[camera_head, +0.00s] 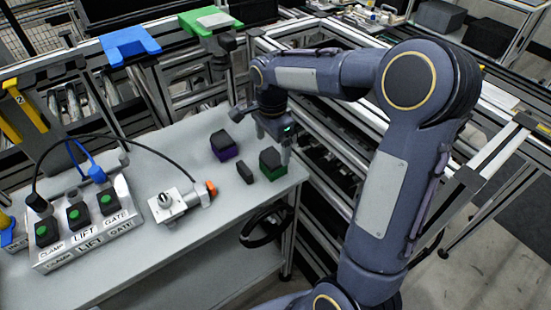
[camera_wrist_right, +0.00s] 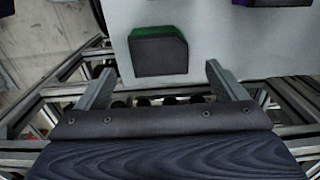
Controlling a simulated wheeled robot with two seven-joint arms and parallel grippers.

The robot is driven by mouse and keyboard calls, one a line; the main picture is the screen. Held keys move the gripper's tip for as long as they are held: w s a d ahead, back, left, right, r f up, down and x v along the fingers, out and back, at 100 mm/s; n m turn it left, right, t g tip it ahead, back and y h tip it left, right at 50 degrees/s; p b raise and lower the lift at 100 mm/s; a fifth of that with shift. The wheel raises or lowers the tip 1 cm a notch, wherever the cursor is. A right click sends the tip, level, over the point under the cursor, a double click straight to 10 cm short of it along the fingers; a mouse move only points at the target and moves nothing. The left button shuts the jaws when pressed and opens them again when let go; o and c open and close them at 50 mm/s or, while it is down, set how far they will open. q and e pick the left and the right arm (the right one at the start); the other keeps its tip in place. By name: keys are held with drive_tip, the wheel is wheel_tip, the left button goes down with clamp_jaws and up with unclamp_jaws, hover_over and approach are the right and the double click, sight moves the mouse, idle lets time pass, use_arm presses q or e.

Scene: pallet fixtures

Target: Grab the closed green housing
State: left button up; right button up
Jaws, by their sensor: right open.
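The closed green housing (camera_head: 271,166) has a black top and a green base and sits near the right edge of the grey table. It also shows in the right wrist view (camera_wrist_right: 158,51), with its black face toward the camera and green at its far side. My right gripper (camera_head: 273,145) hangs above and close to the housing. In the right wrist view its two fingers (camera_wrist_right: 159,82) are spread wide, with the housing ahead of the gap, and nothing is held. My left gripper is not in view.
A purple housing with black top (camera_head: 223,146) and a small black block (camera_head: 244,172) are left of the green one. A metal clamp device (camera_head: 179,202) and a labelled button box (camera_head: 88,226) stand farther left. The table (camera_head: 190,265) ends just right of the green housing.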

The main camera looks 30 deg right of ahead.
sight(272, 157)
wheel_tip(272, 157, down, 7)
drive_tip(key=shift+a+r+p, duration=0.1)
drive_tip(key=shift+r+p, duration=0.1)
drive_tip(key=shift+p, duration=0.3)
drive_tip(key=c, duration=1.1)
drive_tip(key=shift+c, duration=0.2)
drive_tip(key=shift+r, duration=0.1)
